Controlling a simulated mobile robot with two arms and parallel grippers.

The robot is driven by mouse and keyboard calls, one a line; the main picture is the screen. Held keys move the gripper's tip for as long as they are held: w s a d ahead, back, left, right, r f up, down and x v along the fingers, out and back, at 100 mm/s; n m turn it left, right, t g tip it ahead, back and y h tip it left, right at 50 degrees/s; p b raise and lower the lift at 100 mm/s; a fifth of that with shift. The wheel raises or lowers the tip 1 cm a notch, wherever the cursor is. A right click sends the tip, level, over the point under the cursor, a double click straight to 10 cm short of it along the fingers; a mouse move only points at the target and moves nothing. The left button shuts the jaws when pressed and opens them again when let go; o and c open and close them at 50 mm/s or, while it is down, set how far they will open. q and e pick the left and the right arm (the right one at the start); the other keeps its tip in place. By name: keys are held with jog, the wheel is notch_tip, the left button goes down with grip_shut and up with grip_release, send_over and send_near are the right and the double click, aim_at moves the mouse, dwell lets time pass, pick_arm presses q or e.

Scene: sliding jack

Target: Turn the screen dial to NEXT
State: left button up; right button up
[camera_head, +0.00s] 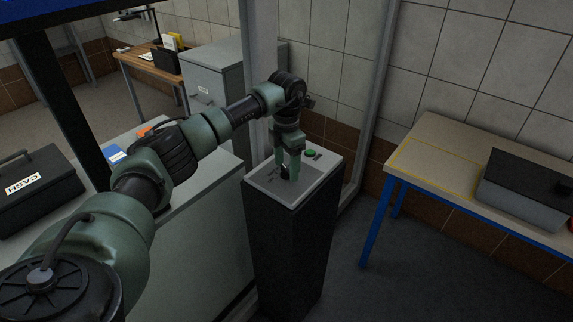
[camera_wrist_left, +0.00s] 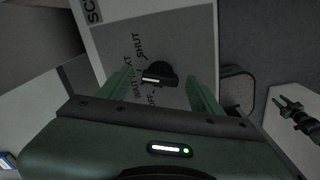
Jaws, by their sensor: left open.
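The screen dial is a black knob (camera_wrist_left: 158,75) on a grey panel (camera_wrist_left: 185,35), with a white mark on its left side in the left wrist view. Labels including SHUT, WAIT and OFF surround it, and another label is partly covered by a finger. I cannot tell which label the mark meets. My left gripper (camera_head: 290,170) points down at the panel on top of a black pedestal (camera_head: 285,240). Its fingers are apart, one on each side of the knob; contact is unclear. A small green-fingered gripper, apparently my right one (camera_wrist_left: 290,110), shows at the right edge.
A pale counter (camera_head: 205,200) stands close on the left, with a black cash box (camera_head: 35,190). A grey post (camera_head: 375,100) rises behind the pedestal. A blue-legged table (camera_head: 450,165) stands right, with open floor between.

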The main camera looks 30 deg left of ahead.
aim_at(287, 168)
pick_arm(q)
notch_tip(287, 168, up, 8)
jog(key=shift+f+b, duration=0.15)
jog(key=shift+b, duration=1.05)
